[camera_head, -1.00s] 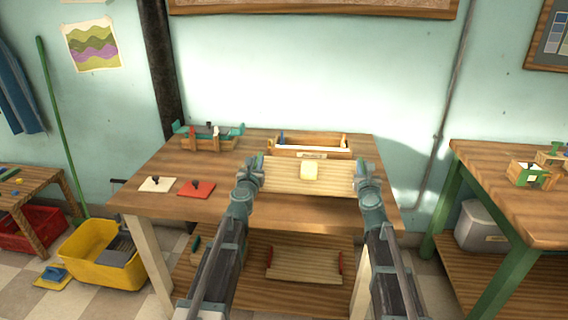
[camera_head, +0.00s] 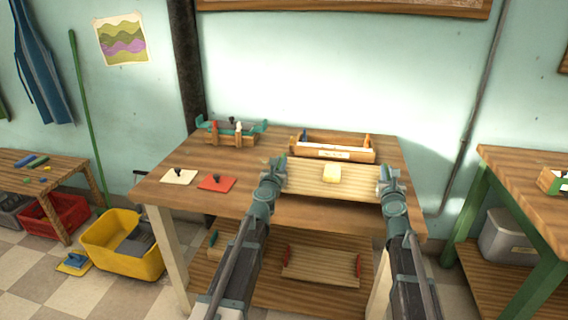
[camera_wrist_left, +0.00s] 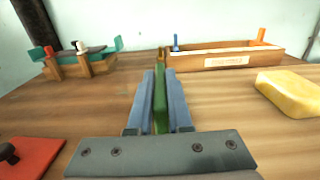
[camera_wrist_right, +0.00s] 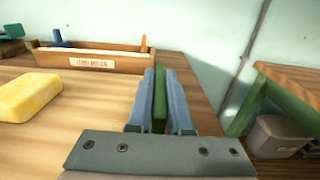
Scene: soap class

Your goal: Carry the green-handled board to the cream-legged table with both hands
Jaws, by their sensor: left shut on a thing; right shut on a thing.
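The green-handled board (camera_head: 304,182) is a pale ribbed wooden board, held roughly level over the front part of the cream-legged table (camera_head: 174,250). A yellow soap block (camera_head: 332,173) lies on it. My left gripper (camera_head: 279,168) is shut on the left green handle (camera_wrist_left: 160,104). My right gripper (camera_head: 385,178) is shut on the right green handle (camera_wrist_right: 159,100). I cannot tell whether the board touches the tabletop.
On the table are a labelled wooden tray (camera_head: 368,152), a teal-ended wooden caddy (camera_head: 231,140), a red trowel plate (camera_head: 217,184) and a cream one (camera_head: 179,177). A red-handled board (camera_head: 320,268) lies on the lower shelf. A green-legged table (camera_head: 530,232) stands right.

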